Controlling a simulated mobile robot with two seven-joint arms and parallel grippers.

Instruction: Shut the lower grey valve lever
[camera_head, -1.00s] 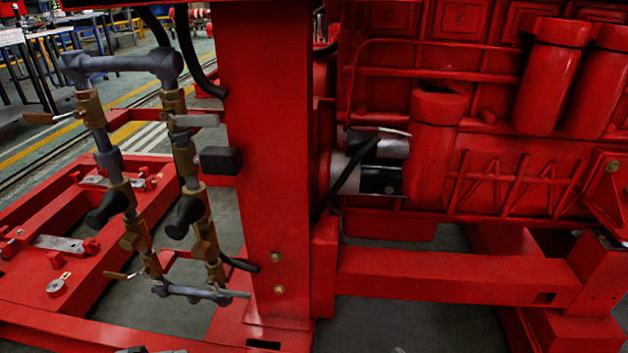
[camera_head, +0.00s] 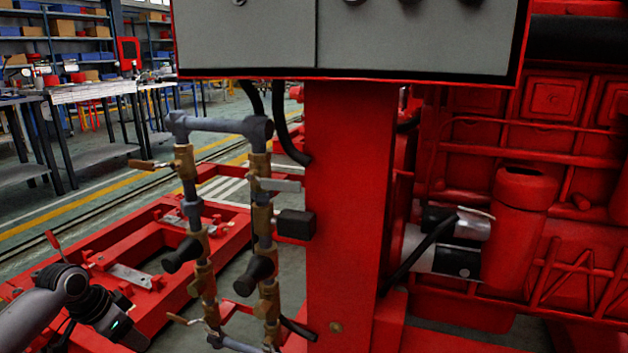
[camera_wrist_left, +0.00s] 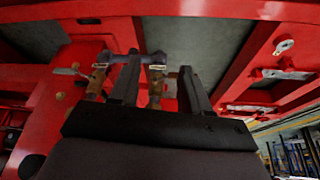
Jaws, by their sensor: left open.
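The lower grey valve lever (camera_wrist_left: 65,71) shows small at the left in the left wrist view, which looks upside down. It sticks out sideways beside the lower brass valves. In the head view the lower end of the pipework (camera_head: 240,345) is cut off by the bottom edge, and I cannot make out this lever there. My left gripper (camera_wrist_left: 160,70) is open and empty, its two dark fingers pointing toward the pipework, apart from the lever. In the head view my left arm comes in at the lower left, left of the pipes. My right gripper is out of view.
An upper grey lever (camera_head: 280,185), black knobs (camera_head: 182,255) and brass-coloured levers (camera_head: 140,164) stick out from the pipes. A red post (camera_head: 345,210) stands right of them, under a grey panel box (camera_head: 400,40). A red base frame (camera_head: 150,255) lies behind my left arm.

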